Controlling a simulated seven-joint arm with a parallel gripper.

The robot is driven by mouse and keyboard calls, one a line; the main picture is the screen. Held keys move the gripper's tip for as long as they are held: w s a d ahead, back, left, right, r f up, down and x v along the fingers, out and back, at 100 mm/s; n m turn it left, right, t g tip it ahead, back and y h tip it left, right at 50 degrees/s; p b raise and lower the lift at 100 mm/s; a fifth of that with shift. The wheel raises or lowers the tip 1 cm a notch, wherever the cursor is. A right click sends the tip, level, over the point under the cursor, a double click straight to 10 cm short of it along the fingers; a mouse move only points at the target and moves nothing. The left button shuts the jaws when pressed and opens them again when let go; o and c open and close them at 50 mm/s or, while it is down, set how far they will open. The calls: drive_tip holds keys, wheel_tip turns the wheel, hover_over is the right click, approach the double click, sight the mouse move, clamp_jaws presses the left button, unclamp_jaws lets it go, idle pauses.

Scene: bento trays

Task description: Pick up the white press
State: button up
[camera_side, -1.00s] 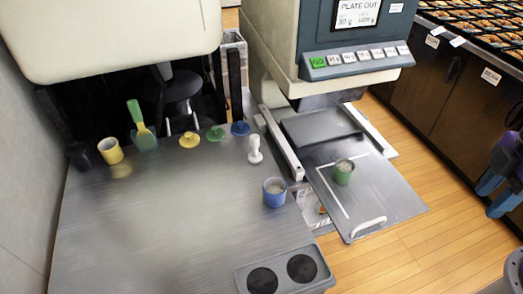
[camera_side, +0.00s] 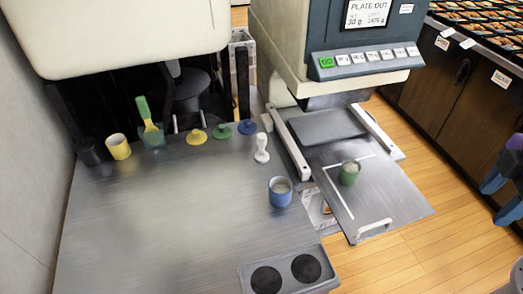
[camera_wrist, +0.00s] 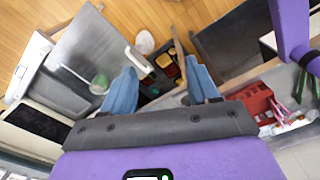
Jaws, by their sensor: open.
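The white press (camera_side: 262,148) stands upright near the back right of the grey counter in the side view, with its knob up and wide foot down. It is beside the blue dome-topped press (camera_side: 247,127). I cannot make it out in the wrist view. My gripper (camera_side: 501,196) is at the far right edge of the side view, well away from the press and over the floor side. In the wrist view its blue fingers (camera_wrist: 162,88) are spread apart with nothing held between them.
Green (camera_side: 220,132) and yellow (camera_side: 196,137) presses stand left of the white one. A blue cup (camera_side: 280,192) is in front. A green cup (camera_side: 349,173) sits on the machine's sliding plate. The machine (camera_side: 345,60) overhangs at the right. The counter's middle is clear.

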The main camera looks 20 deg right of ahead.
drive_tip(key=w+a+r+m+t, duration=0.25)
drive_tip(key=w+a+m, duration=0.45)
drive_tip(key=w+a, duration=1.3)
drive_tip(key=m+t+h, duration=0.2)
drive_tip(key=m, duration=0.6)
approach(262, 135)
drive_tip(key=shift+g, duration=0.25)
drive_tip(key=x, duration=0.4)
drive_tip(key=shift+d+f, duration=0.15)
drive_tip(key=shift+f, duration=0.2)
drive_tip(key=shift+w+x, duration=0.15)
drive_tip(key=shift+x, duration=1.25)
drive_tip(key=shift+w+x, duration=0.1)
drive_tip(key=shift+x, duration=1.35)
drive_tip(key=shift+r, duration=0.15)
clamp_jaws()
